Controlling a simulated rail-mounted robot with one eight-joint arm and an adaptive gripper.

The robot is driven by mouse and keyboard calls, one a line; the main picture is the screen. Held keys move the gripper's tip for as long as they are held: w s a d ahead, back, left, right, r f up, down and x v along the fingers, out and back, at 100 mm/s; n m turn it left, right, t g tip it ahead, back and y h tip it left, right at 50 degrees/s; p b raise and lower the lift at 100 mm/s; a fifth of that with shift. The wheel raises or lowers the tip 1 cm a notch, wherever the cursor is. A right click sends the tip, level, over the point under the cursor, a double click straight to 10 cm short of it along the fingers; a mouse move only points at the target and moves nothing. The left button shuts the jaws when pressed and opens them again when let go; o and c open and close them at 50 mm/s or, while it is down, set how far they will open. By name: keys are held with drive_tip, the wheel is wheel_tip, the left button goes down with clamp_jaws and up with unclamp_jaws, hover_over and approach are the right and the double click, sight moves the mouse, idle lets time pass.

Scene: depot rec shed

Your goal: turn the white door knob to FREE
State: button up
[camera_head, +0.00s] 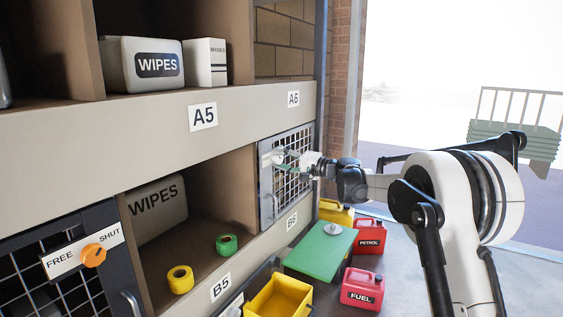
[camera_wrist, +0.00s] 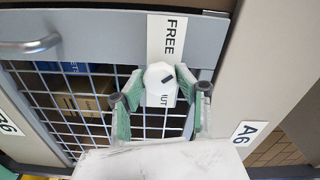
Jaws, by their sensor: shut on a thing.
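The white door knob (camera_wrist: 159,82) sits on a white label plate (camera_wrist: 170,40) on the mesh door's frame. FREE reads at the plate's upper end. At its other end only UT shows; the rest is behind the knob. A short dark mark on the knob's face is off toward the right, between the two words. My gripper (camera_wrist: 160,88) has its green fingers on both sides of the knob, shut on it. In the head view my gripper (camera_head: 291,161) reaches the mesh door (camera_head: 290,183) under A6; the knob is hard to make out there.
A second mesh door at lower left has an orange knob (camera_head: 93,255) with its own FREE/SHUT plate. Yellow tape (camera_head: 180,279) and green tape (camera_head: 227,244) lie on the shelf. Red cans, including FUEL (camera_head: 362,289), a green lid (camera_head: 318,252) and a yellow bin (camera_head: 278,299) stand below.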

drive_tip(key=shift+n, duration=0.6)
drive_tip(key=o, duration=1.1)
drive_tip(key=shift+o, duration=0.2)
drive_tip(key=v, duration=1.2)
